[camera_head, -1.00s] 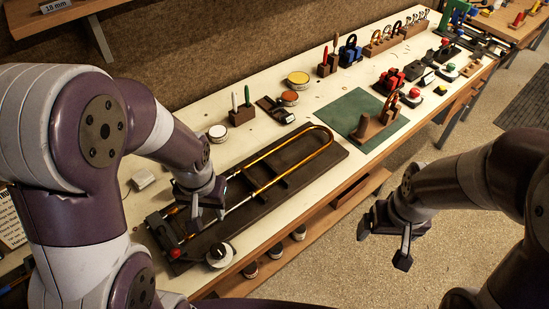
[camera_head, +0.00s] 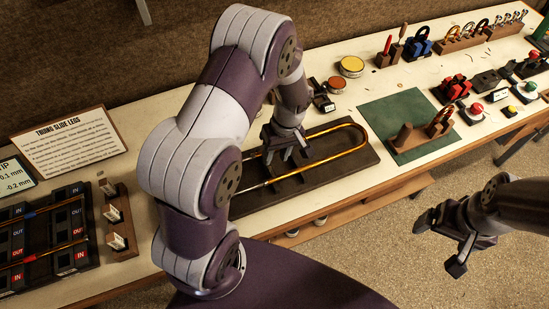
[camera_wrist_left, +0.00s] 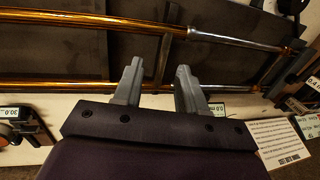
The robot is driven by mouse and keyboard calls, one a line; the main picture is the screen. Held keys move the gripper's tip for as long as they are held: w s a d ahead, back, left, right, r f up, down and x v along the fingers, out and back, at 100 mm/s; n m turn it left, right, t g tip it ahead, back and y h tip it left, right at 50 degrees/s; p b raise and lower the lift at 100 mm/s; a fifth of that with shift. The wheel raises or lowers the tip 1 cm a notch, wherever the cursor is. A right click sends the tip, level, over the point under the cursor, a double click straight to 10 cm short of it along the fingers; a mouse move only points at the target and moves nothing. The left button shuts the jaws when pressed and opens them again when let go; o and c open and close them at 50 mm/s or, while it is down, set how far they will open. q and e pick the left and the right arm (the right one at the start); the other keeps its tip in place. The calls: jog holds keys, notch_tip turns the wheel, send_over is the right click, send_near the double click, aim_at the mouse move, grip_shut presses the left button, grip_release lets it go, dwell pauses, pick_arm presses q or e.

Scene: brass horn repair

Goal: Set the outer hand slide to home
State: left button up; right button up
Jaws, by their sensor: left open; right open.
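The outer hand slide (camera_head: 359,137) is a long U of brass tubing lying on a dark board (camera_head: 370,155), with its bow at the right. My left arm covers part of it. My left gripper (camera_head: 284,156) is over the middle of the board, open and empty. In the left wrist view the two gold tubes (camera_wrist_left: 60,84) run across, with silver lengths (camera_wrist_left: 235,42) at the right. The open fingers (camera_wrist_left: 160,68) point at a crossbar (camera_wrist_left: 165,50) between the tubes; contact cannot be told. My right gripper (camera_head: 452,243) is open and empty, out past the bench's front edge.
A green mat (camera_head: 410,112) with wooden stands lies right of the board. A yellow-lidded tin (camera_head: 351,66) stands behind. At the left are a rack of marked tubes (camera_head: 45,240), a small wooden holder (camera_head: 117,222) and a sign (camera_head: 68,147).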

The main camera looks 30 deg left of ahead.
aim_at(270, 167)
pick_arm(q)
jog(key=x, duration=0.4)
jog(key=shift+s+a+r, duration=0.1)
jog(key=shift+s+a, duration=0.1)
jog(key=shift+s, duration=0.1)
jog(key=shift+w+d, duration=0.1)
jog(key=shift+w, duration=0.05)
grip_shut()
pick_arm(e)
jog(key=shift+s+a+r, duration=0.2)
jog(key=shift+s+r, duration=0.05)
jog(key=shift+r, duration=0.2)
